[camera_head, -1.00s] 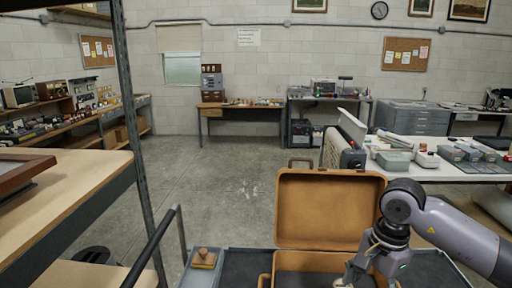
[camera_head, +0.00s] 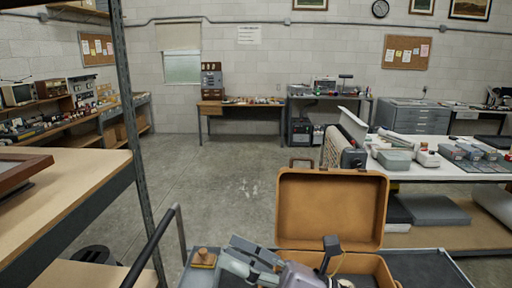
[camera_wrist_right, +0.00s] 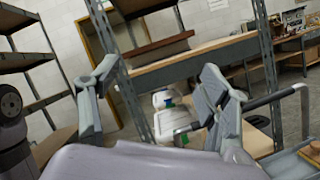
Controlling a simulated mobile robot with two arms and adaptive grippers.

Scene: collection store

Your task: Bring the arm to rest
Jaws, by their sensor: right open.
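My right gripper (camera_head: 240,255) is low in the middle of the head view, in front of the open tan case (camera_head: 330,208). Its fingers point left, toward a small wooden block with a knob (camera_head: 203,259). In the right wrist view, the gripper (camera_wrist_right: 158,72) has its two fingers spread wide with nothing between them. My right arm lies low across the front of the case and hides part of its base. My left gripper is in neither view.
A dark-topped cart (camera_head: 420,262) carries the case, and its black handle (camera_head: 152,245) rises at left. A shelf rack (camera_head: 75,205) stands at the left edge. A white table (camera_head: 450,172) stands at right. Open concrete floor (camera_head: 230,185) lies beyond.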

